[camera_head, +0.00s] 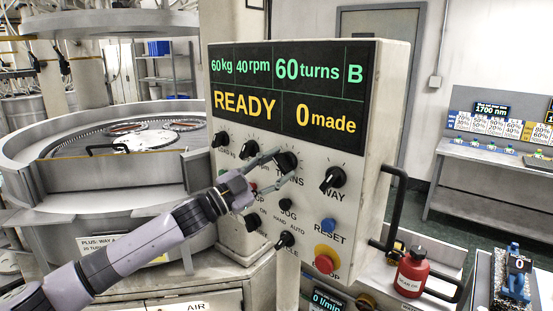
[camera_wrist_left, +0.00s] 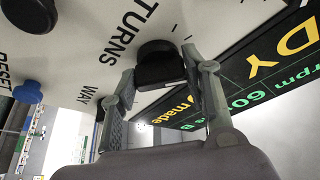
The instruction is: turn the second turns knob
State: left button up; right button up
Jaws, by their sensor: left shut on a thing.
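The black TURNS knob (camera_head: 288,161) is on the upper row of the pale control panel (camera_head: 330,230), between other black knobs. My left gripper (camera_head: 279,168) reaches in from the left, with its fingertips at this knob. In the left wrist view the knob (camera_wrist_left: 158,62) sits between the two fingers, under the printed word TURNS, and the left gripper (camera_wrist_left: 160,75) is shut on it. The panel's display (camera_head: 290,90) reads 60 kg, 40 rpm, 60 turns, B, READY and 0 made. My right gripper is in neither view.
The WAY knob (camera_head: 333,179) is close on the right. The blue RESET button (camera_head: 328,225) and red stop button (camera_head: 326,258) are lower. A black handle (camera_head: 397,205) sticks out at the panel's right side. A red bottle (camera_head: 412,272) stands beyond it. A round lapping machine (camera_head: 50,150) fills the left.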

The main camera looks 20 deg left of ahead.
pick_arm(q)
jog(key=shift+m+g+p, duration=0.3)
jog(key=shift+m+p, duration=0.05)
jog(key=shift+m, duration=0.25)
jog(key=o, duration=1.2)
jog(key=shift+c, duration=0.2)
jog(key=shift+a, duration=0.1)
jog(key=v, duration=1.2)
jog(key=shift+w, duration=0.1)
